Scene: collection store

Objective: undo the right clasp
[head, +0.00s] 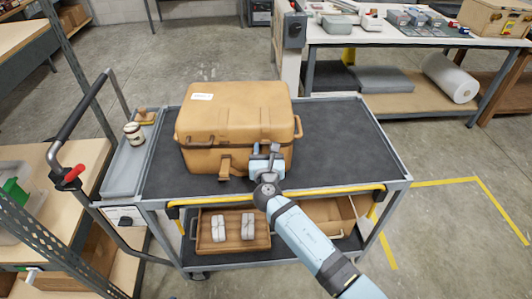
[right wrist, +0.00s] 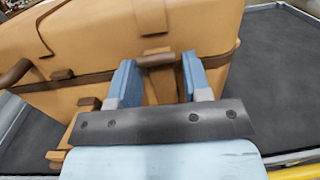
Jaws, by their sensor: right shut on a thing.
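A tan case (head: 235,112) with a shut lid stands on the dark top of the cart. My right gripper (head: 264,155) is at the right part of its front face. In the right wrist view, the fingers of my right gripper (right wrist: 160,72) stand at both ends of a brown bar of the right clasp (right wrist: 156,60), shut on it. In the head view the gripper hides most of this clasp. The left clasp (head: 225,167) shows left of the gripper, its tan tab sticking out low on the front. My left gripper is out of view.
The cart top (head: 350,145) is bare right of the case. A grey side tray (head: 127,165) holds a small jar (head: 133,132). A wooden tray (head: 233,230) with two wrapped pieces lies on the lower shelf. A laden table (head: 400,38) stands behind.

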